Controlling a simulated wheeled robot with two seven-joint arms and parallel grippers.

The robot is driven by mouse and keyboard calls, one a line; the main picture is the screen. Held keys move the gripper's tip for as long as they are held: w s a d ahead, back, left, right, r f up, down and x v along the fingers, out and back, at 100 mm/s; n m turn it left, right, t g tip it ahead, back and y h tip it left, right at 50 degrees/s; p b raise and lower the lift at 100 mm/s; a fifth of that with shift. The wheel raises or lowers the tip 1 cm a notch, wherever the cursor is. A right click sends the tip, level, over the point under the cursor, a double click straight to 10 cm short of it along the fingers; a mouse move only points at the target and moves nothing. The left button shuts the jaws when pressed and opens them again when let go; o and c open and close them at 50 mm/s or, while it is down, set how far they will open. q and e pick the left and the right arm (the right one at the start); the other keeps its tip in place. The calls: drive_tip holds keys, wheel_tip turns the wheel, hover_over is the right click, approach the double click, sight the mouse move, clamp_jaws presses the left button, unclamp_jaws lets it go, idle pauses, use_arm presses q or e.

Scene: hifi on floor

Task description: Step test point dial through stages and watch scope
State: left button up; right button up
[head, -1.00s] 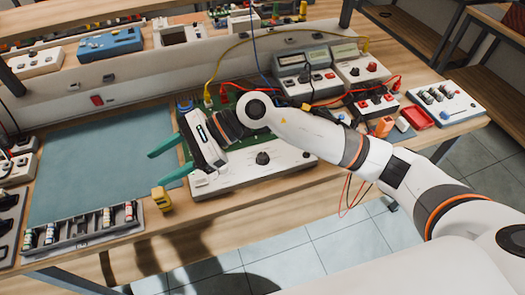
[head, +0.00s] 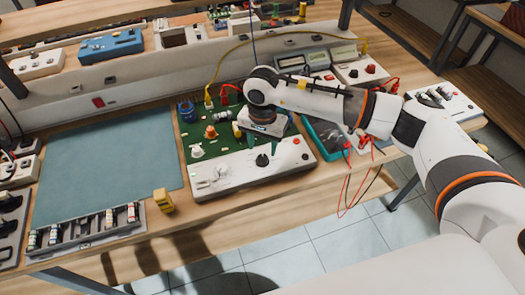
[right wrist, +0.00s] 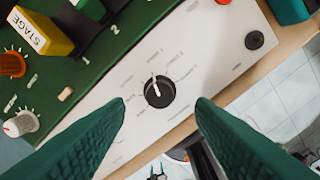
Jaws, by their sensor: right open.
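The test point dial, a black round knob with a white pointer line (right wrist: 159,92), sits on a pale panel (right wrist: 205,50) with printed labels around it. The pointer is up and slightly left in the right wrist view. My right gripper (right wrist: 160,108) is open, its green fingertips on either side of the dial and apart from it. In the head view the right gripper (head: 262,147) points down over the panel (head: 225,175). Behind the panel is a green board (head: 186,128) with a yellow STAGE block (right wrist: 44,32). Instruments with small displays (head: 335,56) stand behind; no scope trace is readable.
An orange knob (head: 210,132) and a white knob (head: 196,151) stand on the board. A teal tray (head: 325,136) lies right of the panel, a yellow block (head: 162,200) at the front edge. The blue-grey mat (head: 105,165) is clear. Red leads hang over the edge.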

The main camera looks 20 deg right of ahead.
sight(263, 157)
drive_tip(key=shift+f+p, duration=0.3)
drive_tip(key=shift+f, duration=1.95)
drive_tip(key=c, duration=1)
drive_tip(key=shift+o, duration=0.2)
drive_tip(key=shift+f+m+b, duration=0.15)
drive_tip(key=shift+m+b, duration=0.7)
drive_tip(key=shift+m, duration=0.05)
drive_tip(key=shift+m+b, duration=0.85)
drive_tip(key=shift+m, duration=0.25)
drive_tip(key=shift+m+b, duration=1.1)
drive_tip(key=shift+m, duration=0.8)
drive_tip(key=shift+r, duration=0.2)
